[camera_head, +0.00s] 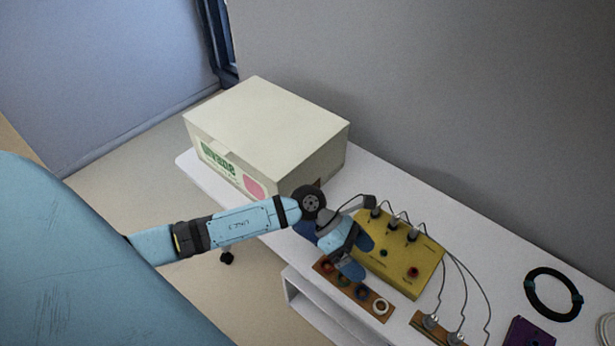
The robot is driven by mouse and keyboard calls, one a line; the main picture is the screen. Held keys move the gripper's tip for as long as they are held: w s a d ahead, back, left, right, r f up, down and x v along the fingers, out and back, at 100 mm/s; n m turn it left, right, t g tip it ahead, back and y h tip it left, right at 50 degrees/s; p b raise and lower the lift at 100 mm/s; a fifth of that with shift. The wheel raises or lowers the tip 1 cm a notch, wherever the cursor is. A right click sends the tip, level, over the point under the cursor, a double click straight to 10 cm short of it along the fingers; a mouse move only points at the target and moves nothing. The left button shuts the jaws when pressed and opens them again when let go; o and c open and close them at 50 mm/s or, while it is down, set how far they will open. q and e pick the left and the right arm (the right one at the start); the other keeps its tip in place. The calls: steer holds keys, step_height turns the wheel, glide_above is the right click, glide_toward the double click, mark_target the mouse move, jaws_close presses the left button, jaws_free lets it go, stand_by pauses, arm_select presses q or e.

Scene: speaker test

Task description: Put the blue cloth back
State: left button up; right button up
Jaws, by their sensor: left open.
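My left gripper (358,256) reaches in from the left, over the near left edge of the yellow box (408,272). Its blue fingers are apart, and I see nothing held between them. I cannot make out a blue cloth with certainty. A small dark blue patch (306,231) shows just below the wrist, partly hidden by my arm; I cannot tell whether it is cloth or part of the arm. My right gripper is out of view.
A large cream carton (268,128) stands at the back left of the white table (425,188). A wooden strip with coloured rings (381,306) lies at the front edge. Wires run from the yellow box to metal plugs (431,321). A black ring (553,294) and purple box (528,334) lie right.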

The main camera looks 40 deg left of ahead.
arm_select(q)
step_height(320, 180, up, 5)
steer(key=d+n+t+h, duration=0.2)
steer(key=n+t+h, duration=0.2)
steer(key=n+t, duration=1.15)
steer(key=s+a+f+n+g+y, duration=0.2)
steer(key=s+a+f+n+y, duration=0.2)
steer(key=n, duration=1.1)
steer(key=s+a+f+n+g+y, duration=0.2)
steer(key=s+a+f+n+y, duration=0.2)
steer(key=n, duration=1.1)
steer(key=s+f+y, duration=0.3)
steer(key=f+y, duration=0.1)
steer(key=f, duration=0.2)
steer(key=shift+f, duration=0.25)
steer(key=shift+g, duration=0.25)
